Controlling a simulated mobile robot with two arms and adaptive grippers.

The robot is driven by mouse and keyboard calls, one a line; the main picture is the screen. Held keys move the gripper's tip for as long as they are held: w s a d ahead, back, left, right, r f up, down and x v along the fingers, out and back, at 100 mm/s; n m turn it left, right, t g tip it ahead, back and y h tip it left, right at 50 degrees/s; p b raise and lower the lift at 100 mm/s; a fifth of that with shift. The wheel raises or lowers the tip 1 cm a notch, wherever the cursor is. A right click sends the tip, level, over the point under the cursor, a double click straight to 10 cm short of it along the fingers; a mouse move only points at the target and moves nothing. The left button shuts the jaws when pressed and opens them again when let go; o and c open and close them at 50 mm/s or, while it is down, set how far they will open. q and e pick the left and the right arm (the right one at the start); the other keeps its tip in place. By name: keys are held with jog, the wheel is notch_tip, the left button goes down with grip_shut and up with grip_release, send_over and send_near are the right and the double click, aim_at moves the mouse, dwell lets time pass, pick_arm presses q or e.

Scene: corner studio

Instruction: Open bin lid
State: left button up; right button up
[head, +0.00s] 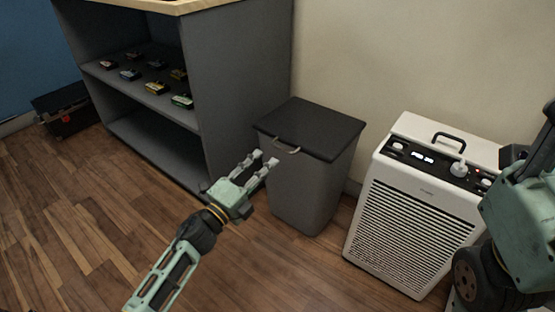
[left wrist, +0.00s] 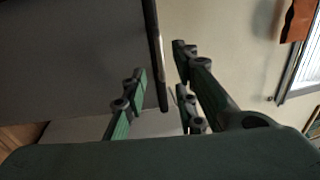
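The bin (head: 308,185) is a grey tapered box with a dark, flat lid (head: 312,128) that lies closed on top. In the left wrist view a thin bar (left wrist: 157,65), seemingly the handle or lid edge, runs down between the spread fingers (left wrist: 160,85). I cannot tell whether they touch it. My right gripper is not in view; only part of my right arm shows at the right edge.
A grey shelf unit (head: 240,85) with several small coloured items stands left of the bin. A white heater-like appliance (head: 415,215) with a top handle stands close on the right. A dark box (head: 65,110) lies far left. Wooden floor (head: 95,225) in front is clear.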

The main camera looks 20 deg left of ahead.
pick_arm(q)
jog(key=b+x, duration=0.1)
jog(key=x, duration=0.6)
jog(key=shift+b, duration=0.4)
grip_shut()
